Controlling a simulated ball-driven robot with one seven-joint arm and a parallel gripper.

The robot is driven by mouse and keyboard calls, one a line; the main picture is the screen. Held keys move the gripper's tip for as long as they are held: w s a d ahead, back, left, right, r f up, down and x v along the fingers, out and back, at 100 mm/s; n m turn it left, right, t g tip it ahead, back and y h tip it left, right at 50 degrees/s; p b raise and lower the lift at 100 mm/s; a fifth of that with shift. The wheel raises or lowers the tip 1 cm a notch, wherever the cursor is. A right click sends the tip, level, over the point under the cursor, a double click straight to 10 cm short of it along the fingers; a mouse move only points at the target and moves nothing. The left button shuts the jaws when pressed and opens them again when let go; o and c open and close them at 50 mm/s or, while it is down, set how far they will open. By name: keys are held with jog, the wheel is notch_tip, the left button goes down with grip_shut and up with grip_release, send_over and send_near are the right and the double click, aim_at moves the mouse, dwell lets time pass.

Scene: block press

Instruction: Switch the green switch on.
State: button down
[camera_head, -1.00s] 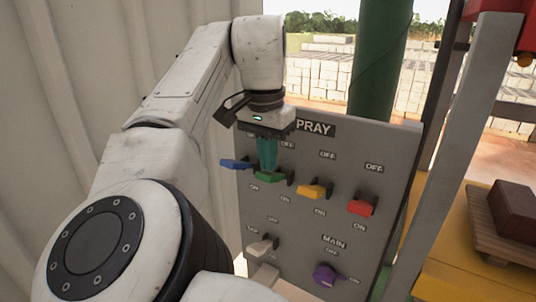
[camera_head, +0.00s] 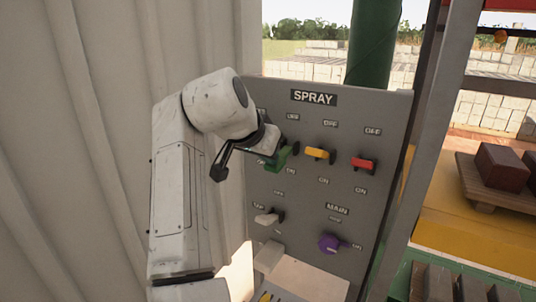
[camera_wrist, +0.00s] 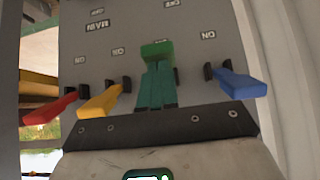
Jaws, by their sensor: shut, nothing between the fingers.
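The green switch (camera_head: 279,158) is on the grey panel, left of the yellow switch. In the head view its lever slopes down and to the left, lower than the yellow and red ones. In the wrist view the green switch (camera_wrist: 157,49) shows just beyond the fingertips, angled differently from its neighbours. My gripper (camera_wrist: 156,72) is shut and empty, its teal fingers right at the green lever; whether they touch cannot be told.
The yellow switch (camera_head: 318,153) and red switch (camera_head: 363,164) sit to the right; the blue switch (camera_wrist: 243,85) is close on the other side. A white switch (camera_head: 268,217) and purple knob (camera_head: 331,243) are lower on the panel (camera_head: 390,115). A corrugated wall stands left.

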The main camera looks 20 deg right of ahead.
aim_at(270, 170)
jog(key=shift+s+a+f+t+h+b, duration=0.15)
jog(key=shift+f+t+h+b, duration=0.15)
jog(key=shift+f+b, duration=0.25)
jog(key=shift+w+a+f+t+h+b, duration=0.1)
jog(key=shift+f+t+h+b, duration=0.15)
jog(key=shift+f, duration=0.45)
jog(key=shift+d+f+t+h+b, duration=0.1)
jog(key=shift+f+t+h+b, duration=0.55)
jog(key=shift+h+b, duration=0.5)
jog(key=shift+f, duration=0.1)
